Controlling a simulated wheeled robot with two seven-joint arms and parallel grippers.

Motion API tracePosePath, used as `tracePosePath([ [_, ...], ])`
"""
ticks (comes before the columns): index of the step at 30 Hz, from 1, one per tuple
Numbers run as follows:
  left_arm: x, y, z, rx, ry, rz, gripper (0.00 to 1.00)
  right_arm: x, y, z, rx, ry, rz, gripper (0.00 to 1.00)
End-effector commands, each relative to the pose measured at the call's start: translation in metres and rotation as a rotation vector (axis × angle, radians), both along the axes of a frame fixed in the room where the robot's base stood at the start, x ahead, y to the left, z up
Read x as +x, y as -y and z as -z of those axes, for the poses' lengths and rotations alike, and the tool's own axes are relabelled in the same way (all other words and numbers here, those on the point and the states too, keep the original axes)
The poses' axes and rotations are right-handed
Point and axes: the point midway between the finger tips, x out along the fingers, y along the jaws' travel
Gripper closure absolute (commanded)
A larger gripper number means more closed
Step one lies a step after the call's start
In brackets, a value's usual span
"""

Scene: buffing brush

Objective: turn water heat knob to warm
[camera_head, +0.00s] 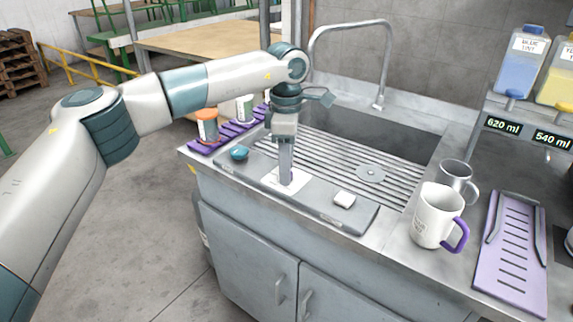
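My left gripper (286,178) points straight down over the grey front panel (325,208) of the sink. Its fingertips are at a white plate (274,182) on that panel. From this side the fingers look like one grey bar, so I cannot tell whether they are open or shut. If the water heat knob is at the white plate, the fingers hide it. A round teal knob-like piece (239,153) sits at the panel's left end. My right gripper is not in view.
The tall curved faucet (378,70) rises behind the slatted sink (370,173). Jars (207,125) stand on a purple mat at left.

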Motion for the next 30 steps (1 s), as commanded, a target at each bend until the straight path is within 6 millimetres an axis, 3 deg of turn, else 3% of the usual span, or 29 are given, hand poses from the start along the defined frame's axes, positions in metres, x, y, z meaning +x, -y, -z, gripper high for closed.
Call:
tracePosePath([
  [5, 0.000, 0.000, -0.008, -0.001, 0.002, 0.000, 0.60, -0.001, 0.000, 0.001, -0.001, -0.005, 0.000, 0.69],
  [11, 0.000, 0.001, -0.033, -0.001, 0.003, 0.000, 0.60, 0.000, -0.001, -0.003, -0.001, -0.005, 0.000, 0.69],
  [30, 0.001, 0.000, -0.154, -0.001, 0.003, -0.001, 0.60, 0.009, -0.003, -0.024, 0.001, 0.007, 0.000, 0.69],
])
